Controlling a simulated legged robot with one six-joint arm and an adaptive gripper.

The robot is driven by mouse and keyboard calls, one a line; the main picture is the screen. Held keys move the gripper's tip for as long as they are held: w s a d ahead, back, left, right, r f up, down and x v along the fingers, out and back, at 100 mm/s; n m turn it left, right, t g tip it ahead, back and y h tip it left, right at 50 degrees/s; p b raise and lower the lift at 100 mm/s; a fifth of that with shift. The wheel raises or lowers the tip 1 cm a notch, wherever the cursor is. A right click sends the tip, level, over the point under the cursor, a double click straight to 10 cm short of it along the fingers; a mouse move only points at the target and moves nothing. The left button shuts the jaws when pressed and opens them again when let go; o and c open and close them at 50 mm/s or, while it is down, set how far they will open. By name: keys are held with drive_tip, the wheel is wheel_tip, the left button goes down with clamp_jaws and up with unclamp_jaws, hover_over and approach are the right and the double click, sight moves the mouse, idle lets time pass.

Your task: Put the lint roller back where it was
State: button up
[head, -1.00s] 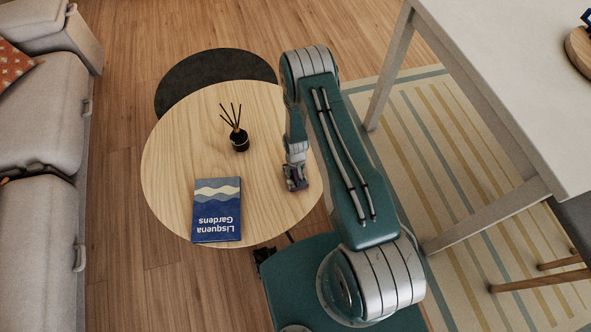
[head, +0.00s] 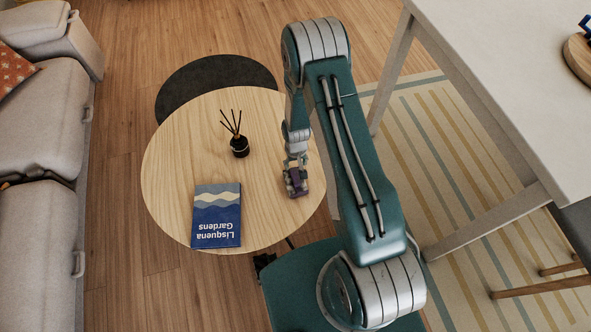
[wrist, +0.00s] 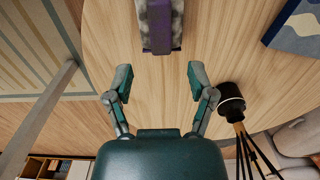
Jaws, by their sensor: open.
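The lint roller, purple and mottled grey, is near the right edge of the round wooden table (head: 265,215) in the head view (head: 297,183). The wrist view shows it at the top centre (wrist: 161,28), cut off by the frame edge, so I cannot tell its full pose. My gripper (wrist: 161,76) is open and empty in the wrist view. Its fingertips stand apart on either side of the roller's line, short of it, with bare wood between them. In the head view my gripper (head: 296,164) is just behind the roller and partly overlaps it.
A black reed diffuser (head: 240,147) stands on the table left of my gripper. A blue book (head: 217,218) lies near the front left edge. A taller white table (head: 500,80) is at the right, a grey sofa (head: 40,120) at the left. The table's middle is clear.

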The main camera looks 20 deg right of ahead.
wheel_tip(320, 180, up, 31)
drive_tip(key=t, duration=0.3)
drive_tip(key=s+r+t, duration=0.2)
drive_tip(key=s+r, duration=1.5)
drive_tip(key=s, duration=0.4)
drive_tip(key=shift+r+t, duration=0.3)
drive_tip(key=shift+r, duration=0.05)
drive_tip(key=shift+w, duration=0.1)
drive_tip(key=shift+c, duration=0.4)
